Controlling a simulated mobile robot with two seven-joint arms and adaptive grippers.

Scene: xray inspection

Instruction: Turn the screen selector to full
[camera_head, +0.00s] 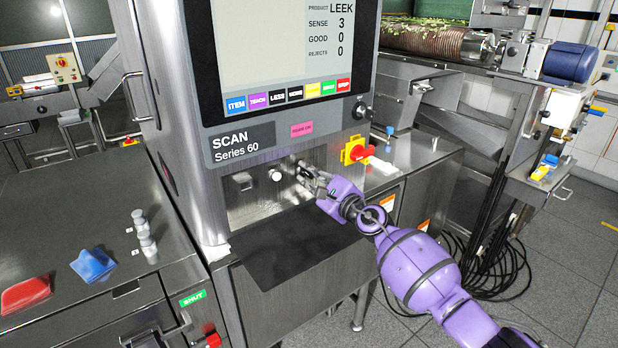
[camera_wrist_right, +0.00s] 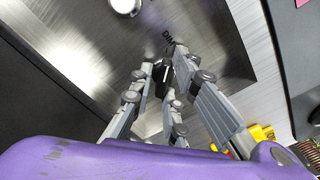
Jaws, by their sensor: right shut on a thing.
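The SCAN Series 60 machine's recessed steel control panel (camera_head: 238,205) is in the middle of the head view. My right gripper (camera_head: 305,170) reaches to the right part of this panel, with its fingers closed in. In the right wrist view, my right gripper (camera_wrist_right: 166,78) is shut on a small dark knob, the screen selector (camera_wrist_right: 163,74). The letters "DIM" (camera_wrist_right: 168,38) show on the panel just beyond it. The fingers cover most of the selector, and I cannot tell where it points. My left gripper is not in view.
A white round knob (camera_head: 275,175) sits left of my right gripper. A red and yellow switch (camera_head: 356,151) is close on its right. The lit display (camera_head: 290,50) is above, and a dark shelf (camera_head: 290,245) is below. A steel counter (camera_head: 60,225) is at left.

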